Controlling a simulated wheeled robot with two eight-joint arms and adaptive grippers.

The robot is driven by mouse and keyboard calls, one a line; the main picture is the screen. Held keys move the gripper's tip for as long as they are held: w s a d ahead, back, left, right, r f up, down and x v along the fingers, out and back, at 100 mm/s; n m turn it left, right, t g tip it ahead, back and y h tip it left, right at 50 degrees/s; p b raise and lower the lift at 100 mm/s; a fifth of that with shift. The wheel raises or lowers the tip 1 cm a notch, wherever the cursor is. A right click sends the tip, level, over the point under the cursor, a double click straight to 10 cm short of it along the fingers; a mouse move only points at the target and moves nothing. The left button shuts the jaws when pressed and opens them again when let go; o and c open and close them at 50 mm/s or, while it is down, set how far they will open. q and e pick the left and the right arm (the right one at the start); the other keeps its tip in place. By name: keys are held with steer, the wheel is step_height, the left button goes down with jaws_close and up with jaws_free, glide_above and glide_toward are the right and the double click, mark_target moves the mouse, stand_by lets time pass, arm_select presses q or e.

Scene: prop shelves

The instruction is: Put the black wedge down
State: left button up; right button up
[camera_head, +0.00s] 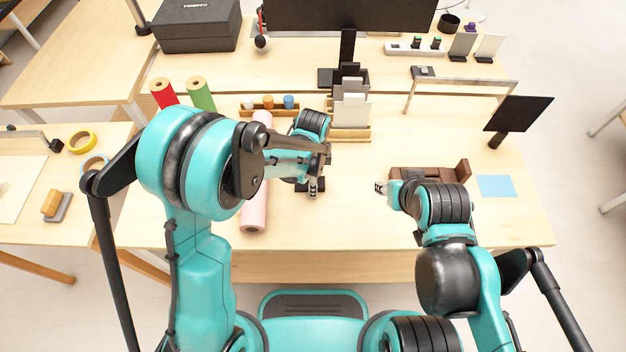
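A small black piece (320,184), which looks like the black wedge, shows low at the tabletop around my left gripper's fingers. My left gripper (313,188) points down at it, near the middle of the table. The fingers and wrist hide much of the piece. I cannot tell whether the fingers are closed on it, or whether it touches the table. My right gripper (380,187) is over the table to the right, beside a brown wooden holder (462,170). Its fingers are too small to tell open from shut, and I see nothing held in it.
A pink roll (254,212) lies left of my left gripper. A wooden rack with cards (350,118) and a tray of small jars (270,107) stand behind. Red (163,93) and green (200,95) rolls stand at the left. The front middle of the table is clear.

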arm_select(q)
steer(key=shift+r+p, duration=0.3)
steer(key=shift+r, duration=0.25)
step_height(320, 180, up, 11)
steer(key=p, duration=0.4)
steer(key=s+a+r+n+t, duration=0.3)
steer(key=s+a+r+n, duration=0.2)
steer(key=a+n, duration=0.4)
steer(key=s+a+r+n+t, duration=0.4)
steer(key=s+a+r+n, duration=0.1)
steer(key=s+a+n, duration=0.2)
steer(key=shift+a+r+n, duration=0.2)
steer(key=shift+a+n, duration=0.7)
steer(key=shift+n, duration=0.1)
steer(key=shift+f+b, duration=0.7)
steer(key=shift+b, duration=0.2)
